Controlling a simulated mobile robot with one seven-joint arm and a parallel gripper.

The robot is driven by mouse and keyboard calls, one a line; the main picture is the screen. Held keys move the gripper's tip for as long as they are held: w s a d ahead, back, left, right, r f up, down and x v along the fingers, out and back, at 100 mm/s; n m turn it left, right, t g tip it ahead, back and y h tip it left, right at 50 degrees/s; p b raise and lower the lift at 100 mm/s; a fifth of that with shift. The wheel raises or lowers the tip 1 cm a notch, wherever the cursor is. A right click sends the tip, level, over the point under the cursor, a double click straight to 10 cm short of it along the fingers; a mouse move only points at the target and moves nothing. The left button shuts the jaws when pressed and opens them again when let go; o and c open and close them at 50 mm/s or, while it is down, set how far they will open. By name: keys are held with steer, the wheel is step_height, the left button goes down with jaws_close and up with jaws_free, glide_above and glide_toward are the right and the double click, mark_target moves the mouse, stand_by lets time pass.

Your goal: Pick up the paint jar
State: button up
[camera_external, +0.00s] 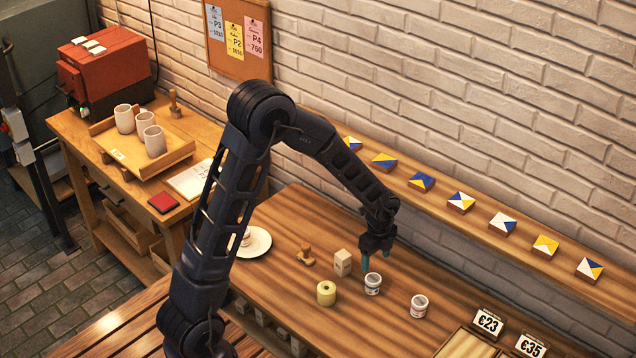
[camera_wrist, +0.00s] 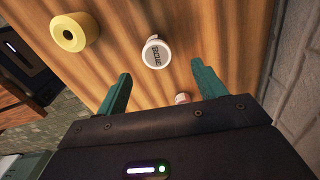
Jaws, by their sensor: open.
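A small white paint jar (camera_external: 373,284) with a dark label stands on the wooden table, just below my gripper (camera_external: 377,262). A similar white jar (camera_external: 419,306) stands to its right. In the wrist view, a white jar with dark lettering (camera_wrist: 155,53) lies just beyond the gap between my teal fingertips (camera_wrist: 162,70). The fingers are apart with nothing between them, and I see no contact with the jar. A small pale and reddish object (camera_wrist: 182,98) shows near the gripper body, partly hidden by it.
A yellow roll (camera_external: 326,293) and a wooden block (camera_external: 343,262) stand left of the near jar. A wooden stamp (camera_external: 306,255) and a white plate (camera_external: 258,243) lie farther left. Price cards (camera_external: 488,322) stand at the right. A shelf of painted tiles (camera_external: 460,201) runs along the brick wall.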

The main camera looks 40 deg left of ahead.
mark_target(373, 277)
step_height(373, 277, down, 6)
steer(key=shift+r, duration=0.2)
steer(key=shift+s+f, duration=0.2)
steer(key=shift+f, duration=1.15)
steer(key=shift+s+f, duration=0.15)
steer(key=shift+f, duration=1.15)
steer(key=c, duration=1.1)
